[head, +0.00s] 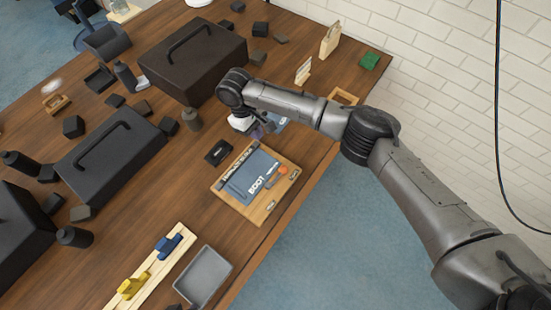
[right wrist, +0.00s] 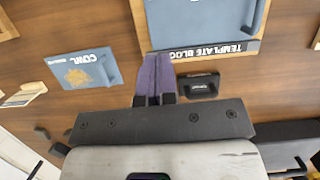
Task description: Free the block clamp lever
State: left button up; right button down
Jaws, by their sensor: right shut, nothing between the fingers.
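A wooden board (head: 222,187) on the table carries a blue-grey block (head: 251,176) with white lettering. A small orange part (head: 282,170) sits at the block's right edge; I cannot tell whether it is the clamp lever. In the right wrist view the block (right wrist: 195,22) has a strip reading "TEMPLATE BLOC" (right wrist: 225,50) along its near edge and a grey bar (right wrist: 260,15) at its right. My right gripper (head: 260,131) is beyond the board's far edge. My left gripper is out of view.
Large dark cases (head: 190,65) and loose black blocks crowd the table's left. A grey tray (head: 203,277) lies nearer.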

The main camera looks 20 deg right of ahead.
jog(key=x, duration=1)
jog(key=shift+p, duration=0.3)
jog(key=shift+s+d+f+p, duration=0.1)
jog(key=shift+s+d+p, duration=0.3)
jog(key=shift+s, duration=0.2)
jog(key=shift+s+d+f+p, duration=0.1)
jog(key=shift+s+d+p, duration=0.15)
jog(key=shift+s+d, duration=0.3)
jog(key=shift+s+d+f, duration=0.1)
jog(key=shift+s+f, duration=0.1)
jog(key=shift+s, duration=0.3)
